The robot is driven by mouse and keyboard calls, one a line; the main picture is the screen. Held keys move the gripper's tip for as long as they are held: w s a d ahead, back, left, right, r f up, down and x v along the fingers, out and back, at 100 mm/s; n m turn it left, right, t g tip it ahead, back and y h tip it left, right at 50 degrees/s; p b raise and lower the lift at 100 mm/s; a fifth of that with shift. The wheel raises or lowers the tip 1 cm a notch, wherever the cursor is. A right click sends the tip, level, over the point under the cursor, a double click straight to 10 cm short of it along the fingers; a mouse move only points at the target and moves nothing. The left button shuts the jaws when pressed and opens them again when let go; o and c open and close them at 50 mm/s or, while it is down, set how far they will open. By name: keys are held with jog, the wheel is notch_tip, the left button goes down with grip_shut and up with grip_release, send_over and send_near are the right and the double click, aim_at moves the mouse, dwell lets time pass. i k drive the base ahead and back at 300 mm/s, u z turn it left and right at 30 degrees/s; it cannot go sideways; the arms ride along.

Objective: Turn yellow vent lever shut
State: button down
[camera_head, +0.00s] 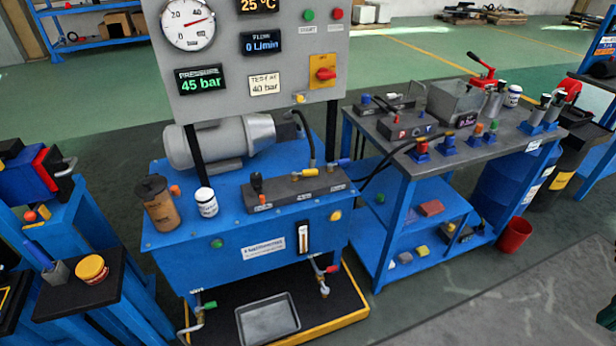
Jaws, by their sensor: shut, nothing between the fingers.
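A yellow lever (308,172) lies along the top of the dark manifold block (290,189) on the blue hydraulic tank. It looks roughly in line with the block, but its exact angle is too small to tell. A blue lever (338,162) sticks out beside it at the block's right end. The small labels on the block are too small to read. A round yellow cap (335,215) is on the tank's front. My gripper is not in view.
The gauge panel (245,60) stands above the tank, reading 45 bar. A brown bottle (158,203) and a white jar (206,202) stand left of the block. Black hoses (385,152) run to the right workbench (480,135). A grey tray (267,322) lies below.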

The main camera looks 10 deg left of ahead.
aim_at(305, 172)
jog(key=u, duration=0.05)
jog(key=i, duration=1)
jog(key=z, duration=0.05)
